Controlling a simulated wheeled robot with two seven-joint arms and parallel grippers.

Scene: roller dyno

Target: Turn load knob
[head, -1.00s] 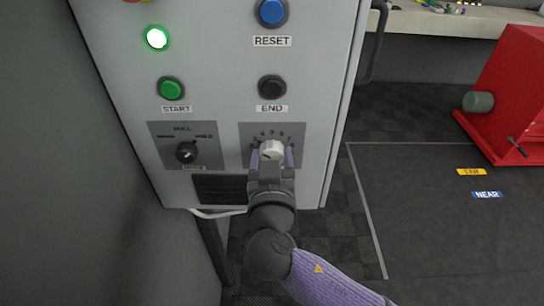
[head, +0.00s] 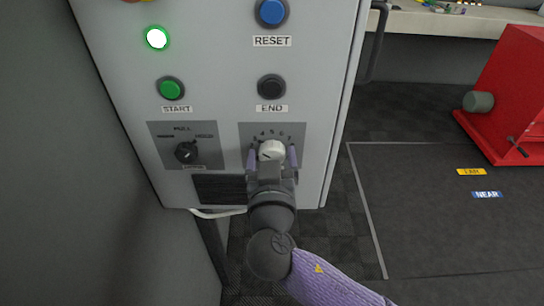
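The load knob (head: 271,150) is a round white knob with a dark pointer line, on a grey plate with a number scale (head: 300,132) at the lower right of the cabinet front. My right gripper (head: 272,158) comes up from below, with one purple fingertip on each side of the knob. The fingers stand apart, with small gaps between them and the knob. The pointer line slants toward the left. The gripper body hides the lower part of the plate. My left gripper is out of view.
A red machine (head: 510,95) stands at the right, with open floor between.

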